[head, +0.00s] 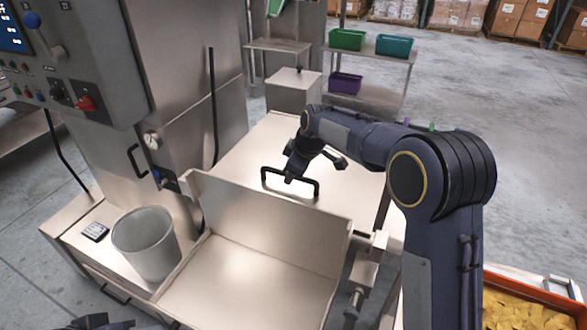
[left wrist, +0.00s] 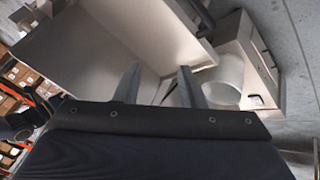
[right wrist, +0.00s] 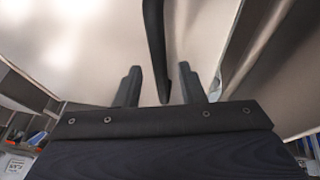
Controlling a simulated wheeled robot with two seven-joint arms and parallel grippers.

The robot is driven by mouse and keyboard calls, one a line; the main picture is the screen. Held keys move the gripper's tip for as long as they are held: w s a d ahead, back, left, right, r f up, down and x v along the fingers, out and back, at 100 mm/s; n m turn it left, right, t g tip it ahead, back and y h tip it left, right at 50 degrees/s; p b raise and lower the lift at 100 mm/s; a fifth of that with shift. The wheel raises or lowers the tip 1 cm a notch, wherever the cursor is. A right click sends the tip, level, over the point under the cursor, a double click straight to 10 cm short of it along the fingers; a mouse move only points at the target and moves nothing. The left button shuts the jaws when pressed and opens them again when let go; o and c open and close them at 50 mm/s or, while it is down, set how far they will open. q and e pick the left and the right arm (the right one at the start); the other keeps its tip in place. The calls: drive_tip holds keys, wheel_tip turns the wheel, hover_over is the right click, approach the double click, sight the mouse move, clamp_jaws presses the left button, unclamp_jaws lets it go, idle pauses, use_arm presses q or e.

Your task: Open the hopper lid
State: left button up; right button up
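The hopper lid (head: 255,150) is a pale metal panel with a black U-shaped handle (head: 270,170). It looks flat and closed behind the raised plate of the open chute. My right gripper (head: 290,178) reaches down at the handle. In the right wrist view the handle bar (right wrist: 154,40) runs between its two spread fingers (right wrist: 160,88), with gaps showing beside the bar. My left gripper (left wrist: 156,88) is open and empty in the left wrist view, over the chute area. In the head view only a dark bit of my left arm shows at the bottom left.
An open metal chute (head: 235,275) lies in front of the lid. A grey bucket (head: 150,250) stands to its left, beside the machine column with its control panel (head: 75,80). A shelf with bins (head: 347,40) is behind. An orange-rimmed crate (head: 545,282) is lower right.

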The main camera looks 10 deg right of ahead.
clamp_jaws()
